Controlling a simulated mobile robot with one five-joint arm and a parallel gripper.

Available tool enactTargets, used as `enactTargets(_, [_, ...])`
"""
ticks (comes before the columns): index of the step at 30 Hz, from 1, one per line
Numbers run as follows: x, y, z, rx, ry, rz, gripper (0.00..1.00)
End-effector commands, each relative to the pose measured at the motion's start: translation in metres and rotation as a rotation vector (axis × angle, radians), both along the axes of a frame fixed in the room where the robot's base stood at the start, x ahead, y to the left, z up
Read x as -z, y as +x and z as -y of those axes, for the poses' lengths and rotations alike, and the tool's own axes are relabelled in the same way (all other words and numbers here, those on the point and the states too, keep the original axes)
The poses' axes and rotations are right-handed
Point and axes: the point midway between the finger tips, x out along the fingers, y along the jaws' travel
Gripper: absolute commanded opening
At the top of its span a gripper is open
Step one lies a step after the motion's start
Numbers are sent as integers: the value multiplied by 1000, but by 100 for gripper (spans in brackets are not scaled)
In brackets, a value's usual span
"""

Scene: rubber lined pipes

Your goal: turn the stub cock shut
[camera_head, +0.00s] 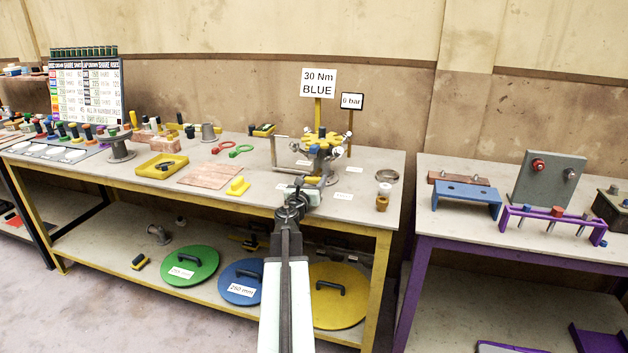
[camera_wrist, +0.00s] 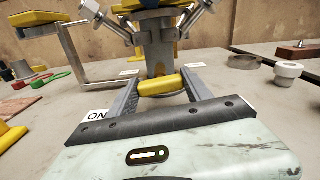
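The stub cock's yellow handle (camera_wrist: 161,83) lies crosswise between my two fingers in the wrist view, below a grey metal stub (camera_wrist: 157,50). The fingers are well apart, one at each end of the handle. I cannot tell whether they press on it.
A white card reading "ON" (camera_wrist: 97,115) lies left of my fingers. A grey bracket frame (camera_head: 276,154) stands left of the stub. A grey ring (camera_head: 387,176) and a white-topped fitting (camera_head: 383,190) are to the right. Signs (camera_head: 318,82) stand behind.

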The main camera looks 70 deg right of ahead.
Motion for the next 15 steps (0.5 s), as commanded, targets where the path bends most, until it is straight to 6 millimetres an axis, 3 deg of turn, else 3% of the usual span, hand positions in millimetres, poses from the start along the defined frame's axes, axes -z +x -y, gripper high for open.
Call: enactTargets(15, [0, 1, -1, -3, 8, 131, 18])
